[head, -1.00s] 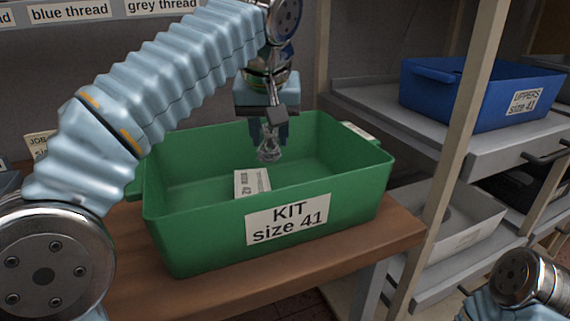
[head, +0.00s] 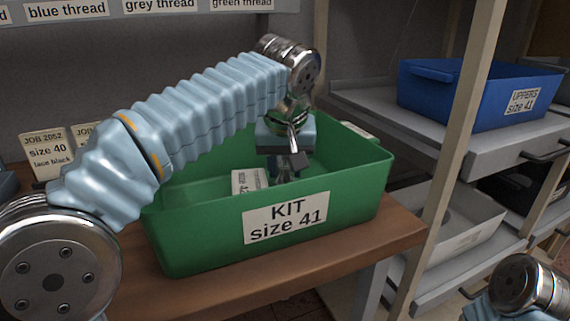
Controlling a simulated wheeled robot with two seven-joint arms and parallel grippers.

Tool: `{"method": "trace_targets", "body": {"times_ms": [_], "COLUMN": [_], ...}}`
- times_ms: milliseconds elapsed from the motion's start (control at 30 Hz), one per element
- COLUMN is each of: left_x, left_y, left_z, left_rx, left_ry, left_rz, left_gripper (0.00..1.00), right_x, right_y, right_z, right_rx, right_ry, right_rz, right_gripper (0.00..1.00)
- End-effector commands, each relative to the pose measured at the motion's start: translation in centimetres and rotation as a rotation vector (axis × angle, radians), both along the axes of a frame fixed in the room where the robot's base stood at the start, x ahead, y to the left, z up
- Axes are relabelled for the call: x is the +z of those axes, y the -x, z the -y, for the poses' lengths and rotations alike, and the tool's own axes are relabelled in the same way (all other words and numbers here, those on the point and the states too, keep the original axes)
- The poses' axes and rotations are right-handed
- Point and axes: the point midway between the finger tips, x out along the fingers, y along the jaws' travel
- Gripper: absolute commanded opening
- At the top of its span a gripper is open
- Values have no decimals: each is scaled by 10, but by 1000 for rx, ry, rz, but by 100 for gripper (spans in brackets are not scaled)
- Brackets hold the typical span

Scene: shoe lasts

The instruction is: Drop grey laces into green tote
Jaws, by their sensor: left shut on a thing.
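The green tote (head: 180,238), labelled KIT size 41, stands on the wooden bench. My left gripper (head: 283,176) points down inside the tote, with its fingertips below the rim level. It is shut on a small greyish bundle, the grey laces, now mostly hidden by the fingers and the tote's front wall. A white card with print (head: 250,181) lies in the tote, just left of the gripper. My right gripper is out of view; only part of my right arm shows at the lower right.
A blue bin (head: 450,98) labelled UPPERS size 41 sits on the grey shelf at right. A pale grey bin (head: 465,228) is below it. A wooden post (head: 452,150) stands right of the tote. Job cards (head: 45,150) stand behind my left arm.

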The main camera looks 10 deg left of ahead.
Motion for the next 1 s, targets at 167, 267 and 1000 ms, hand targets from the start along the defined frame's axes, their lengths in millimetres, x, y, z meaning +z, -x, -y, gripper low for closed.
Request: {"method": "trace_targets", "body": {"times_ms": [167,267,1000], "left_x": [-7,-10,35], "left_y": [0,0,11], "left_z": [0,0,3], "left_rx": [0,0,0], "left_ry": [0,0,2], "left_rz": [0,1,4], "left_gripper": [3,3,48], "right_x": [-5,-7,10], "right_y": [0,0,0], "right_z": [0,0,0], "right_rx": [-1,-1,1], "right_ry": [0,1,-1], "right_rz": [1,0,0], "right_gripper": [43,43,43]}}
